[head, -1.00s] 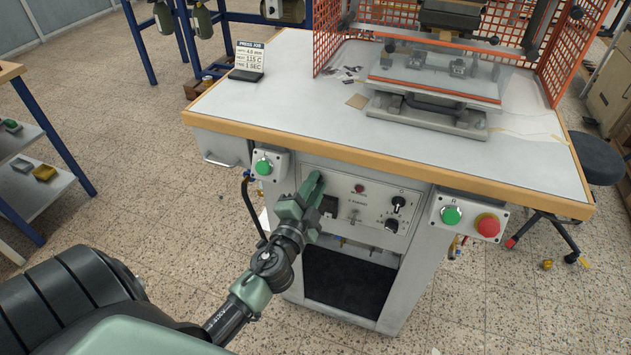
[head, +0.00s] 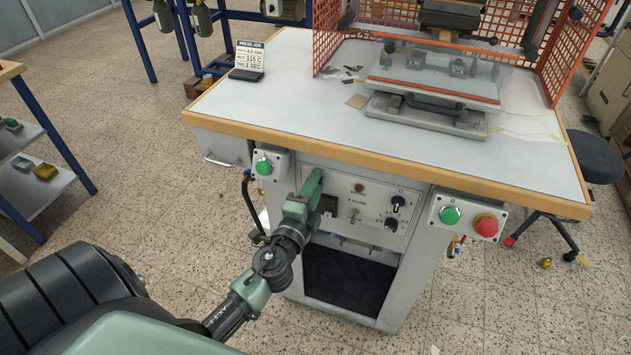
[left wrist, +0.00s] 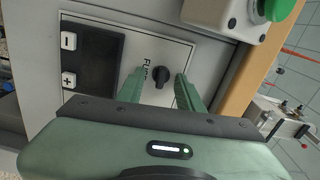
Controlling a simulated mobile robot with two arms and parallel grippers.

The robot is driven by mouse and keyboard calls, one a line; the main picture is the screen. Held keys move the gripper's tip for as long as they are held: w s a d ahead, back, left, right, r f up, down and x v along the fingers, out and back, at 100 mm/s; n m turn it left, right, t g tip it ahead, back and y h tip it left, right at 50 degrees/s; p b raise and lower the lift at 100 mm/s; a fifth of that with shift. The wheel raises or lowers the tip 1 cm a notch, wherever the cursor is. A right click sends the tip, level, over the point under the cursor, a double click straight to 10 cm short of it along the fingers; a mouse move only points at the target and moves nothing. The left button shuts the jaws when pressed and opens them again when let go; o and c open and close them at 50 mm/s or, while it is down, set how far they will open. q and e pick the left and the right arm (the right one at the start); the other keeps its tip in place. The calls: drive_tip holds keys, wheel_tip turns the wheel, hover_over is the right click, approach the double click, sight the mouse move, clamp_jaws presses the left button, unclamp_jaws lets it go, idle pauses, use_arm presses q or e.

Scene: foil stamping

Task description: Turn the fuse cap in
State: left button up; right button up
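The fuse cap (left wrist: 161,76) is a small black knob on the light grey panel, beside the printed word FUSE, in the left wrist view. My left gripper (left wrist: 160,84) is open, its green fingers on either side of the cap with gaps between. I cannot tell whether the fingertips reach past the cap. In the head view my left gripper (head: 312,188) is at the left end of the control panel and hides the cap. My right gripper is not in view.
A dark panel with minus and plus buttons (left wrist: 69,80) lies beside the cap. A green button box (head: 264,165) sits just above my gripper. The control panel has black knobs (head: 397,203). To the right are a green button (head: 450,215) and a red button (head: 487,226).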

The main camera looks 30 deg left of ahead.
use_arm(q)
drive_tip(key=shift+s, duration=0.1)
drive_tip(key=b+v, duration=0.4)
drive_tip(key=v, duration=0.6)
idle(0.6)
idle(0.5)
drive_tip(key=s+d+f+n+g+h+p, duration=0.1)
drive_tip(key=s+f+n+g, duration=0.15)
drive_tip(key=f, duration=0.85)
drive_tip(key=s+d+f+n+g+h, duration=0.1)
drive_tip(key=s+f+g, duration=0.2)
drive_tip(key=f, duration=0.8)
drive_tip(key=s+d+f+n+g+h+p, duration=0.1)
drive_tip(key=s+d+f+n+g, duration=0.15)
drive_tip(key=f, duration=0.95)
drive_tip(key=s+d+f+n+g+p, duration=0.1)
drive_tip(key=s+f+n+g, duration=0.2)
drive_tip(key=s+f, duration=0.6)
drive_tip(key=s+f+n+g+h+p, duration=0.1)
drive_tip(key=s+f+g, duration=0.4)
drive_tip(key=s, duration=1.2)
wheel_tip(320, 180, down, 4)
drive_tip(key=shift+s+d+f+n, duration=0.1)
drive_tip(key=shift+s+d+n, duration=0.25)
drive_tip(key=shift+n, duration=0.55)
